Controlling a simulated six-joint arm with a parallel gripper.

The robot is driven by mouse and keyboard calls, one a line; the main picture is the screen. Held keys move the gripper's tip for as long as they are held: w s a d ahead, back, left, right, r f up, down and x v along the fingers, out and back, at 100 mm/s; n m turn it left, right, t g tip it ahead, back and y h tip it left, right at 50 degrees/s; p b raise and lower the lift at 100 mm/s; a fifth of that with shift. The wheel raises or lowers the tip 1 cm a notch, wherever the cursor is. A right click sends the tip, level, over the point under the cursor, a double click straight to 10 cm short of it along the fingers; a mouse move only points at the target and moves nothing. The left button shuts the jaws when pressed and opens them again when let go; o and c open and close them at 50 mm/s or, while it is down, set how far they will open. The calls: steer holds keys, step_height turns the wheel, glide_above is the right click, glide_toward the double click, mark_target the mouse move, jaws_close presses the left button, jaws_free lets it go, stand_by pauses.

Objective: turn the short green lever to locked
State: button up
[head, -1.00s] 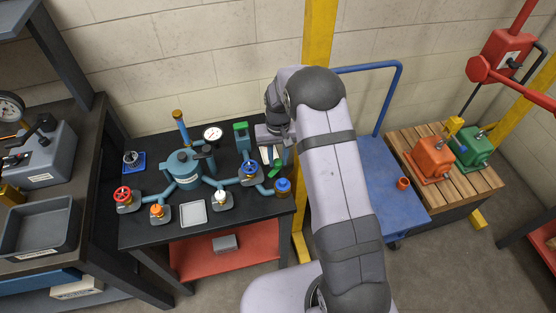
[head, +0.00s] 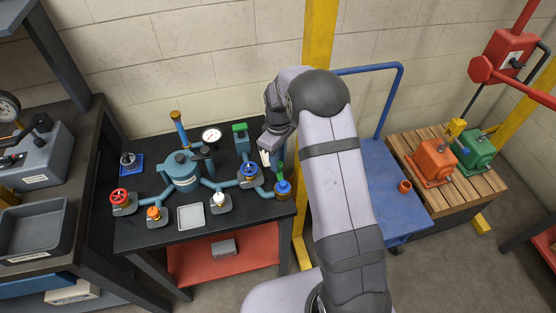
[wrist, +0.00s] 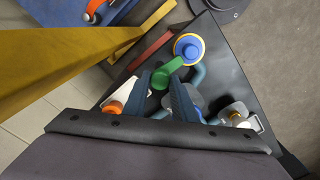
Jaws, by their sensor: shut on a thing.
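The short green lever (wrist: 166,74) shows between the fingertips of my gripper (wrist: 160,82) in the wrist view. My gripper is shut on it. The lever's far end points toward a blue round cap with a yellow rim (wrist: 188,47). In the head view the green lever (head: 281,169) stands just above the blue cap (head: 283,186) at the right end of the black bench. My gripper (head: 268,150) is above and left of it there, and my wrist partly hides that corner. The lever's lock marking is not readable.
Blue piping with a pressure gauge (head: 211,135), a red handwheel (head: 120,196), an orange knob (head: 153,212) and a blue handwheel (head: 249,169) fills the bench left of my gripper. A green block (head: 241,132) stands close by. A yellow post (head: 317,50) rises at the right.

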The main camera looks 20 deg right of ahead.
steer(key=shift+n, duration=0.4)
steer(key=o, duration=1)
steer(key=shift+o, duration=0.2)
steer(key=shift+r+b, duration=1.25)
steer(key=shift+r, duration=2.5)
